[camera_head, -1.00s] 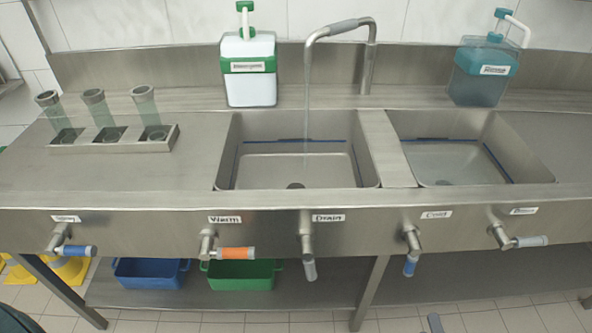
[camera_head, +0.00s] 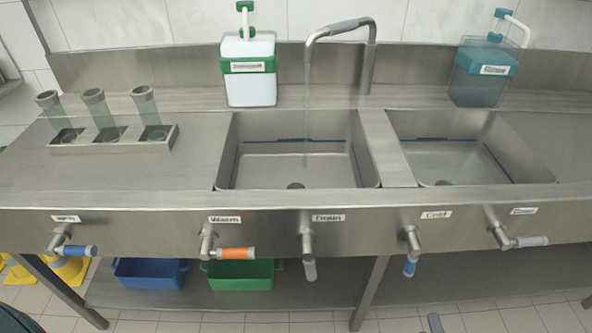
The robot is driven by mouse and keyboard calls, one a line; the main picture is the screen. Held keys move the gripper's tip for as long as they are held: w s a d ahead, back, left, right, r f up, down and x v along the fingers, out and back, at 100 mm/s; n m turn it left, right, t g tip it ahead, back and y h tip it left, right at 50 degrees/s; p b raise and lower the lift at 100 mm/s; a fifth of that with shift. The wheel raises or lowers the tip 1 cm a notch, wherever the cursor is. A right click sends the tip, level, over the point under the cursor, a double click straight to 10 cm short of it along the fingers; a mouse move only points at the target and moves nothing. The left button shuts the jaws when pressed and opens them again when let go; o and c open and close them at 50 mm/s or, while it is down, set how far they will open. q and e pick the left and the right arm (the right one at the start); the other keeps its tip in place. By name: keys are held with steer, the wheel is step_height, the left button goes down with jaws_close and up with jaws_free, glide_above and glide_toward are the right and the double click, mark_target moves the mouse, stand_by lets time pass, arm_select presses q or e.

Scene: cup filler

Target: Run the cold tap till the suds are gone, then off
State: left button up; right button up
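The tap (camera_head: 340,27) arches over the left basin (camera_head: 225,150), and a thin stream of water (camera_head: 307,120) falls from its spout into it. I see no white suds in that basin; its dark drain hole shows at the front. The lever under the "Cold" label (camera_head: 410,262) has a blue grip and hangs straight down. The "Drain" lever (camera_head: 309,265) with a grey grip also hangs down. The "Warm" lever (camera_head: 235,253) with an orange grip points sideways to the right. Neither of my grippers is in view.
A blue-gripped lever (camera_head: 75,250) at far left and a grey-gripped one (camera_head: 528,241) at far right both point sideways. A right basin (camera_head: 390,150), white-green dispenser (camera_head: 250,85), teal dispenser (camera_head: 483,80) and tube rack (camera_head: 110,146) share the counter. Bins stand below.

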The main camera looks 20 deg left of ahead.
mark_target(413, 269)
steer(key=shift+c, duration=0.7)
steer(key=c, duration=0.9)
arm_select(q)
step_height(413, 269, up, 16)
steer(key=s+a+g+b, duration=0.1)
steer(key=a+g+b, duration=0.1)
steer(key=b, duration=0.8)
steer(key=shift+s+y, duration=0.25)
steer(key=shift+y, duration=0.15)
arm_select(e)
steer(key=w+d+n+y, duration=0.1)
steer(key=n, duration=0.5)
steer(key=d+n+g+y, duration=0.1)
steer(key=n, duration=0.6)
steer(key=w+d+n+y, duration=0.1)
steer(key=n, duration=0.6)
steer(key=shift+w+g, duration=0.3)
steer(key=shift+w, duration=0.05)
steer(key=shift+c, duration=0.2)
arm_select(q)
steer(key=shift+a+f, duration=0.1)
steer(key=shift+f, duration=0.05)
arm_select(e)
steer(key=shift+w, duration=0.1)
